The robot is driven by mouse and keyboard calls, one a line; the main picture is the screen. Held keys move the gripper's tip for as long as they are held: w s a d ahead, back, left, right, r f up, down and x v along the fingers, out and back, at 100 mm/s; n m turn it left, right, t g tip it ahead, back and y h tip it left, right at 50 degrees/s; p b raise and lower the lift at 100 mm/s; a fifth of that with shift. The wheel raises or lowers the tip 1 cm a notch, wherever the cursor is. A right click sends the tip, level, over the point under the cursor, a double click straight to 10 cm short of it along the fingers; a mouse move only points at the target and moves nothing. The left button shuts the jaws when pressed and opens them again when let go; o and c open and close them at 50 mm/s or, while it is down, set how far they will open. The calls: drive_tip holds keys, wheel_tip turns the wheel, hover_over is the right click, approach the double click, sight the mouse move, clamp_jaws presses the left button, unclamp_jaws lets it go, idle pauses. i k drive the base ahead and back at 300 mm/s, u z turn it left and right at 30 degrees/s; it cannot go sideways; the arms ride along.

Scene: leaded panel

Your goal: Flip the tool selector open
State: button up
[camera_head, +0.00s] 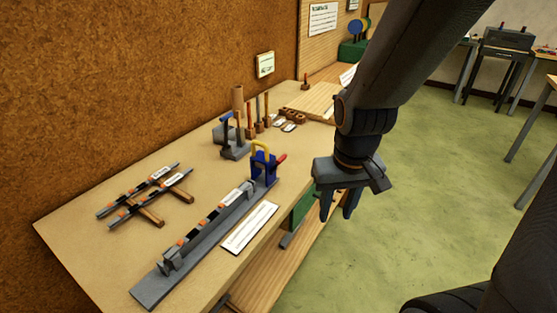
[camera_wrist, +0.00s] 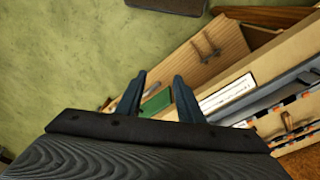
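My gripper (camera_head: 338,208) hangs beside the front edge of the bench, over the green floor, with its fingers apart and nothing between them. Its two fingers also show apart in the wrist view (camera_wrist: 159,82). A blue block with a yellow loop and a red-handled part (camera_head: 264,168) stands at the far end of a long grey rail (camera_head: 155,289) on the bench, left of my gripper. No part is clearly marked as the tool selector; this blue unit may be it, but I cannot tell. Its finer parts are too small to read.
The bench top (camera_head: 100,205) also holds dark bars with wooden handles (camera_head: 150,213), a grey and blue stand (camera_head: 234,150), upright wooden-handled tools and a white label strip (camera_head: 249,228). A brown wall rises behind. Open floor (camera_head: 440,170) lies to the right.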

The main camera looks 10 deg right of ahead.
sight(284, 157)
drive_tip(key=z, duration=1.1)
drive_tip(key=i, duration=2.25)
drive_tip(key=u, duration=2.9)
